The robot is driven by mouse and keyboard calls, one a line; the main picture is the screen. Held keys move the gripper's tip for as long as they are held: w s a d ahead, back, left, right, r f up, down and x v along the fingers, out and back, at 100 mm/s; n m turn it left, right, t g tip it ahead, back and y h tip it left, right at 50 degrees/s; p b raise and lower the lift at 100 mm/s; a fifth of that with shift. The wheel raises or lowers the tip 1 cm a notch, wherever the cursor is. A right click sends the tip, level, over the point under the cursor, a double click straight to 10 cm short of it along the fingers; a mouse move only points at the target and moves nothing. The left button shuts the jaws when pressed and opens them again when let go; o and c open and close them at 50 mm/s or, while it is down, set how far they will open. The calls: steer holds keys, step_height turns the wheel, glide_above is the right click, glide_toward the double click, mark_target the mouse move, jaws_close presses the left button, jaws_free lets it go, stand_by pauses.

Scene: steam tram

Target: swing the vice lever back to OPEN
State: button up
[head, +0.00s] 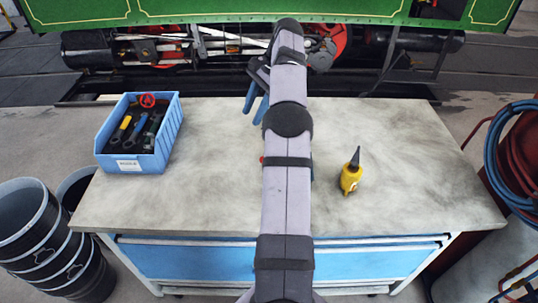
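My arm runs up the middle of the head view, over the bench. My gripper (251,118) is near the bench's far edge, left of the arm, with its two blue fingers pointing down. A gap shows between the fingers and nothing is seen in it. No whole vice or lever can be made out. A small red bit (262,160) shows at the left edge of my arm, over the middle of the bench; what it belongs to is hidden behind the arm. The lever's position cannot be seen.
The bench top (400,150) is mostly clear. Black buckets (40,235) and a hose reel (515,160) flank the bench. The green tram (180,12) stands behind.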

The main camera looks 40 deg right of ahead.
steer(key=s+f+m+g+h, duration=0.2)
steer(key=s+f, duration=0.3)
steer(key=f, duration=0.5)
steer(key=shift+t+h, duration=0.6)
steer(key=shift+h, duration=0.2)
steer(key=shift+w+d+f+p, duration=0.45)
steer(key=shift+d+f, duration=0.25)
steer(key=shift+f, duration=0.85)
steer(key=shift+w+d+f+p, duration=0.5)
steer(key=shift+d+f, duration=0.15)
steer(key=shift+f, duration=0.95)
steer(key=shift+w+d+f+p, duration=0.45)
steer(key=shift+d+f, duration=0.25)
steer(key=shift+f, duration=0.85)
steer(key=shift+c, duration=0.4)
jaws_close()
